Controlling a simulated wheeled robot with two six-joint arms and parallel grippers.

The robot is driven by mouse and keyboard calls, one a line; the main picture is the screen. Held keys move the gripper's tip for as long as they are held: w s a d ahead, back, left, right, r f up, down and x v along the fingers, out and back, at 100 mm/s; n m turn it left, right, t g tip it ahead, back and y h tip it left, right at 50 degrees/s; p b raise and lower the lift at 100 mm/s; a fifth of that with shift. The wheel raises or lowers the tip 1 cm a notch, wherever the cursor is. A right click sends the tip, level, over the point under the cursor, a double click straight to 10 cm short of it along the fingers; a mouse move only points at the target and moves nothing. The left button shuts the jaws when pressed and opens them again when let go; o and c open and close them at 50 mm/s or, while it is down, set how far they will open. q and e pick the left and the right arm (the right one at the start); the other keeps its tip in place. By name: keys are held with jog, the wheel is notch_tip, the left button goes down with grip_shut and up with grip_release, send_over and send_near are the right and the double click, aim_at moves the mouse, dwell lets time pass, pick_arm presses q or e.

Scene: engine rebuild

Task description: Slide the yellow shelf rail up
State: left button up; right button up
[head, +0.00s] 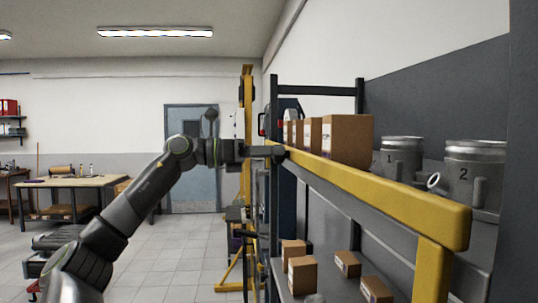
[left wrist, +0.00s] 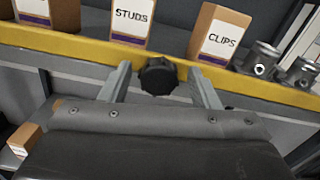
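The yellow shelf rail (head: 385,194) runs along the front edge of the upper shelf in the head view, with a yellow post under its near end. In the left wrist view the rail (left wrist: 95,49) crosses behind a black knob (left wrist: 158,76). My left gripper (head: 279,153) reaches the rail's far end. In the left wrist view the left gripper (left wrist: 163,84) is open, with one finger on each side of the knob. A gap shows between the knob and each finger. My right gripper is in neither view.
Cardboard boxes (head: 347,139) and metal pistons marked 1 (head: 402,158) and 2 (head: 474,172) stand on the upper shelf behind the rail. Smaller boxes (head: 302,274) sit on the lower shelf. A yellow hoist (head: 247,110) stands beyond. Open tiled floor lies left of the shelf.

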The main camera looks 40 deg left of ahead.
pick_arm(q)
jog(key=shift+f, duration=0.2)
jog(key=b+v, duration=0.9)
jog(key=v, duration=0.8)
jog(key=shift+s+b, duration=0.2)
jog(key=shift+b, duration=0.1)
jog(key=shift+r, duration=0.15)
